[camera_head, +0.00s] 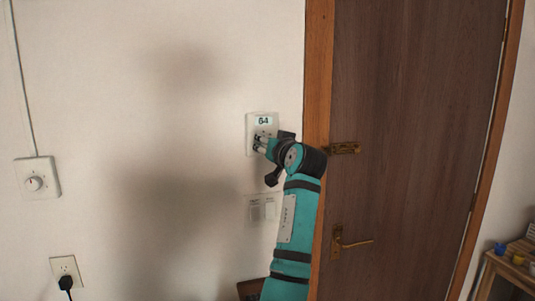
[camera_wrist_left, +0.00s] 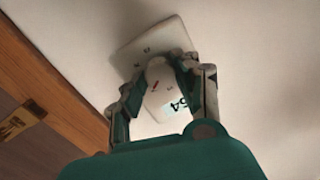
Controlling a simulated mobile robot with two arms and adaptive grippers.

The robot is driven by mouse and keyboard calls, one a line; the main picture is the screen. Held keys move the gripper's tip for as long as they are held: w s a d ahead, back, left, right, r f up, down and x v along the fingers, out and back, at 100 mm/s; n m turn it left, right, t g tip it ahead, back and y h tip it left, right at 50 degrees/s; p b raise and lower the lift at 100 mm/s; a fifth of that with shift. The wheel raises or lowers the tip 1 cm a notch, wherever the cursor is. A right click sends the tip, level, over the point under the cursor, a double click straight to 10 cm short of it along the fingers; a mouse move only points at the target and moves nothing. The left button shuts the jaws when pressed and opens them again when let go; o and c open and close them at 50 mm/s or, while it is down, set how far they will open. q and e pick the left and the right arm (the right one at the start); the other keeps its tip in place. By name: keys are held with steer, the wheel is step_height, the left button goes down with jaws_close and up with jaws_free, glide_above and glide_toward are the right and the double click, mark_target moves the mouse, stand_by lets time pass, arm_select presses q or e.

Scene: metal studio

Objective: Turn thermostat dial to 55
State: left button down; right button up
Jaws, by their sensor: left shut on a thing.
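The white thermostat (camera_head: 262,119) is on the wall just left of the door frame in the head view. Its display reads 54. In the left wrist view the thermostat plate (camera_wrist_left: 180,38) shows with its round white dial (camera_wrist_left: 157,72), which has a small red mark, and the 54 appears tilted. My left gripper (camera_head: 260,143) reaches the lower part of the thermostat. In the wrist view its two fingers (camera_wrist_left: 158,88) are on either side of the dial, shut on it. The fingers hide part of the dial in the head view. My right gripper is not in view.
A light switch plate (camera_head: 261,209) is below the thermostat, close to my left arm. A brown door (camera_head: 415,100) with a brass handle (camera_head: 350,242) is at right.

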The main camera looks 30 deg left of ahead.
arm_select(q)
steer(key=n+b, duration=0.1)
steer(key=n, duration=0.4)
steer(key=n+h+b, duration=0.1)
steer(key=n+b, duration=0.1)
steer(key=n, duration=0.2)
steer(key=shift+s+n+t, duration=0.1)
steer(key=shift+n+t, duration=0.3)
steer(key=shift+b, duration=0.3)
steer(key=shift+a, duration=0.1)
steer(key=c, duration=1)
jaws_free()
steer(key=shift+o, duration=0.2)
steer(key=v, duration=0.7)
steer(key=shift+d, duration=0.25)
